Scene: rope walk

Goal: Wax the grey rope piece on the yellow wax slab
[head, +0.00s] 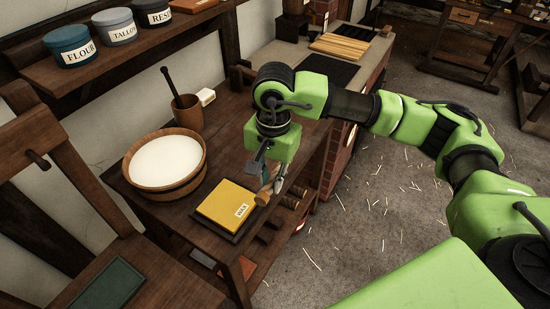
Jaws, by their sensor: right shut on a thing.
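The yellow wax slab (225,201) lies on a dark tray (236,238) near the front edge of the wooden bench, with a small white label on it. My right gripper (270,183) points down just right of the slab. It is shut on a short tan, stick-like piece (262,198), whose lower end is close to the slab's right edge. I cannot tell whether they touch. No clearly grey rope piece shows, and I cannot tell if the held piece is it. The fingers hide part of it. My left gripper is out of view.
A wooden tub of white stuff (166,162) stands left of the slab. Behind it are a brown pot (187,112) with a stick and a pale block (206,96). Labelled tins (70,46) stand on a shelf above.

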